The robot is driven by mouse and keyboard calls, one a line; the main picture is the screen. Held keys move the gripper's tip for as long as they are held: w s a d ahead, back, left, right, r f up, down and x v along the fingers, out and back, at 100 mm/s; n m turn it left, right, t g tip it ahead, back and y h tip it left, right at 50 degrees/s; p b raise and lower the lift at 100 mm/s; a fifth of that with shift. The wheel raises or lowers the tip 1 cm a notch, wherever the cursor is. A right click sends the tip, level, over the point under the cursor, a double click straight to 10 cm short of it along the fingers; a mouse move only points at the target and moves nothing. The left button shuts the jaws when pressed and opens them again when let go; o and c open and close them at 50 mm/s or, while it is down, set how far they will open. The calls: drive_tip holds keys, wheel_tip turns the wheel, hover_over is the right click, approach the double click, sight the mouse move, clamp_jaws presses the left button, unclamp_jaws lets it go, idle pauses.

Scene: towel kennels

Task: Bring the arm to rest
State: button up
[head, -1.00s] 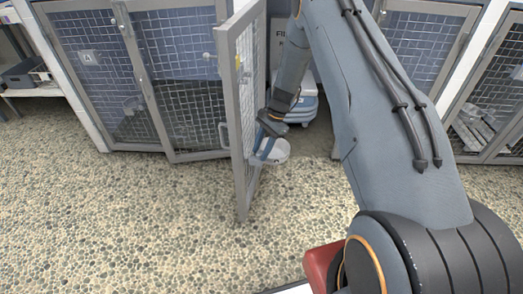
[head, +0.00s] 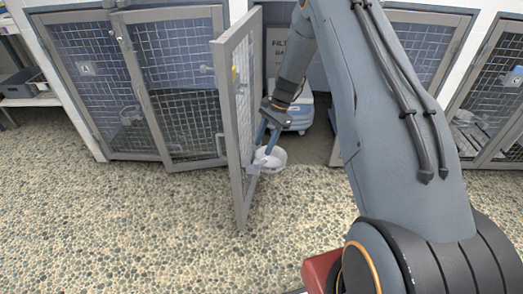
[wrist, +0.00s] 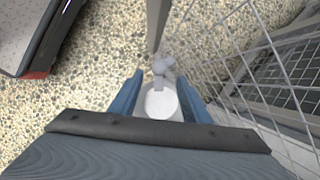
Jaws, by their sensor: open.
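My gripper (head: 266,134) is in front of the kennels, close beside the open mesh door (head: 236,120). In the wrist view its two blue fingers (wrist: 161,92) are spread apart. I cannot tell whether the fingers touch the bowl. My arm reaches in from the lower right.
Mesh kennel doors (head: 180,90) stand to the left, and another kennel (head: 490,110) is at the right. A blue and white machine (head: 299,108) stands in the recess behind my gripper. A shelf (head: 28,88) is at far left. The pebbled floor (head: 120,230) in front is clear.

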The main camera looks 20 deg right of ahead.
idle(0.4)
drive_tip(key=s+a+r+n+t+h, duration=0.1)
drive_tip(key=s+r+n+t+h, duration=0.1)
drive_tip(key=s+r+n, duration=0.75)
drive_tip(key=s+a+r+n+t+h, duration=0.2)
drive_tip(key=s+r+n, duration=0.2)
drive_tip(key=s+r, duration=1.05)
drive_tip(key=s+a+r+n+g, duration=0.3)
drive_tip(key=s+a+r+n, duration=0.15)
drive_tip(key=s+a, duration=0.7)
drive_tip(key=s+d+r+m+p, duration=0.2)
drive_tip(key=d+r+m+p, duration=0.2)
drive_tip(key=d+r+p, duration=0.7)
drive_tip(key=r+p, duration=0.1)
drive_tip(key=p, duration=0.7)
drive_tip(key=shift+d+p, duration=0.3)
drive_tip(key=shift+d, duration=0.1)
